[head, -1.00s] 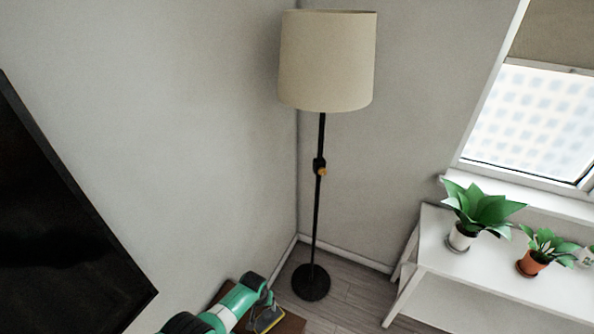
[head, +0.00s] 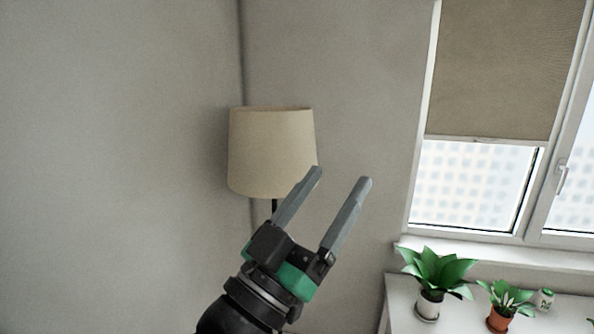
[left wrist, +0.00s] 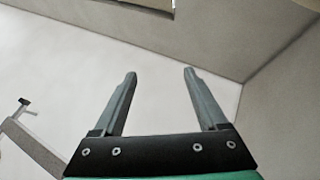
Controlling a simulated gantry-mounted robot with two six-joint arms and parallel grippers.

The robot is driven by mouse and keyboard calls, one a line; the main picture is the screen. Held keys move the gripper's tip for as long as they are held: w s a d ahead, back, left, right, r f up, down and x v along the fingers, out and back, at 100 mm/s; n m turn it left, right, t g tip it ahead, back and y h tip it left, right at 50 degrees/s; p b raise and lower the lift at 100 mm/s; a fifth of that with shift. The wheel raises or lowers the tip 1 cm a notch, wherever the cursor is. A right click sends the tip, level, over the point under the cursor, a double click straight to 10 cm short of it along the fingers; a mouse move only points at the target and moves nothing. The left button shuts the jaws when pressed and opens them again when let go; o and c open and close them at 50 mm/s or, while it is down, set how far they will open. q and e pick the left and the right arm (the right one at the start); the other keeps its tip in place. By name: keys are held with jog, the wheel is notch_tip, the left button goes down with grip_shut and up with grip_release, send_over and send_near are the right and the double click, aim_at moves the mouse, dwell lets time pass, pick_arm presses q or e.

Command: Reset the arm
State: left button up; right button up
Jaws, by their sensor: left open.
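My left gripper (head: 342,178) is raised in the middle of the head view, its two grey fingers apart and pointing up to the right. It is open and empty. It hides most of the floor lamp's pole. In the left wrist view the same gripper (left wrist: 160,75) shows its fingers spread, with nothing between them, against a pale surface. My right gripper is in neither view.
A floor lamp with a beige shade (head: 270,150) stands in the room corner behind the gripper. A white table (head: 400,295) with potted plants (head: 436,275) stands under the window (head: 475,185) at the right. Bare wall fills the left side.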

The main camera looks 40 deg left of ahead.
pick_arm(q)
jog(key=s+d+r+m+t+h, duration=0.1)
jog(key=s+d+r+t+h, duration=0.1)
jog(key=s+r, duration=0.4)
jog(key=s+t, duration=0.1)
jog(key=s, duration=0.2)
jog(key=shift+s+d, duration=0.15)
jog(key=shift+d, duration=0.25)
jog(key=shift+r, duration=0.1)
